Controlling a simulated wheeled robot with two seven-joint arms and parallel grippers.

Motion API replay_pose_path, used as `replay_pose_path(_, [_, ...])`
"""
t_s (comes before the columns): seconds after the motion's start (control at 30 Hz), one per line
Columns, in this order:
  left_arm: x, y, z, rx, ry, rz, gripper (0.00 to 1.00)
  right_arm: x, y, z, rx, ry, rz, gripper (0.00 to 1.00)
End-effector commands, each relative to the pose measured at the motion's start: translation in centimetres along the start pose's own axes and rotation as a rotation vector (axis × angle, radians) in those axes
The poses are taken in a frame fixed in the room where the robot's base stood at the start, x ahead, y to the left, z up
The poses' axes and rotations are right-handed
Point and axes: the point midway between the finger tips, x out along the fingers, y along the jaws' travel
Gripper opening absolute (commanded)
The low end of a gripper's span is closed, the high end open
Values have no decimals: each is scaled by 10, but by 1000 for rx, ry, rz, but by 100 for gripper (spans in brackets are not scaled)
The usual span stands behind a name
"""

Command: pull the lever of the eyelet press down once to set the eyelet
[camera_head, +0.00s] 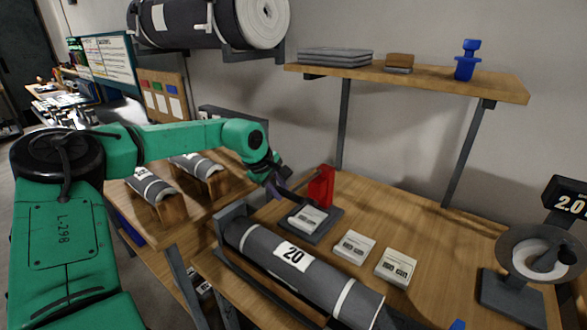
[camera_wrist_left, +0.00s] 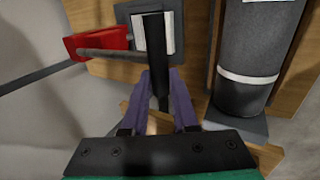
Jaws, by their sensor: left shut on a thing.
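The red eyelet press (camera_head: 321,186) stands on a dark base plate on the wooden bench; its red body also shows in the left wrist view (camera_wrist_left: 97,43). A white labelled pad (camera_head: 308,219) lies on the base at its foot. My left gripper (camera_head: 277,190) is beside the press, on its left. In the left wrist view its purple fingers (camera_wrist_left: 160,88) are shut on the dark bar of the lever (camera_wrist_left: 154,48), which passes over the white pad. A thin grey rod (camera_wrist_left: 110,53) runs from the red body towards this bar. My right gripper is out of view.
A large grey roll marked 20 (camera_head: 293,256) lies in front of the press. Two white labelled pads (camera_head: 354,246) (camera_head: 397,267) lie to its right. A scale with a round pan (camera_head: 515,265) stands far right. A shelf (camera_head: 420,82) hangs above; the bench behind the pads is clear.

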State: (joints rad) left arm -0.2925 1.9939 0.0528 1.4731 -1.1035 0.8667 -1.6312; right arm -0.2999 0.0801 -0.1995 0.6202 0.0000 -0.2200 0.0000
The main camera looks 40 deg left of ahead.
Motion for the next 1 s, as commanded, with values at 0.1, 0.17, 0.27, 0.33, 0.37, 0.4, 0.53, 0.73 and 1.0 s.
replay_pose_path(0.1, [5, -5, 0, 0, -1, -7, 5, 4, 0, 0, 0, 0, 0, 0])
replay_pose_path(0.17, [4, -4, 0, 0, -1, -8, 5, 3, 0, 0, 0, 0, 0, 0])
replay_pose_path(0.27, [4, -4, 0, 0, -1, -8, 5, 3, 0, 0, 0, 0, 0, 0])
replay_pose_path(0.33, [4, -4, 0, 0, -1, -8, 5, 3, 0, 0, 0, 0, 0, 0])
replay_pose_path(0.37, [5, -5, 0, 0, 0, -8, 5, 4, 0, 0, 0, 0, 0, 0])
replay_pose_path(0.4, [6, -5, 0, 0, 0, -8, 5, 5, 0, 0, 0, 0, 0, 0])
replay_pose_path(0.53, [12, -8, 0, 0, 0, -8, 5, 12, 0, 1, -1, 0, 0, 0])
replay_pose_path(0.73, [11, -7, 0, 0, 0, -7, 62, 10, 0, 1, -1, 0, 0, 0])
replay_pose_path(1.0, [9, -7, 0, 0, 0, -5, 62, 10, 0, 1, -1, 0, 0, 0])
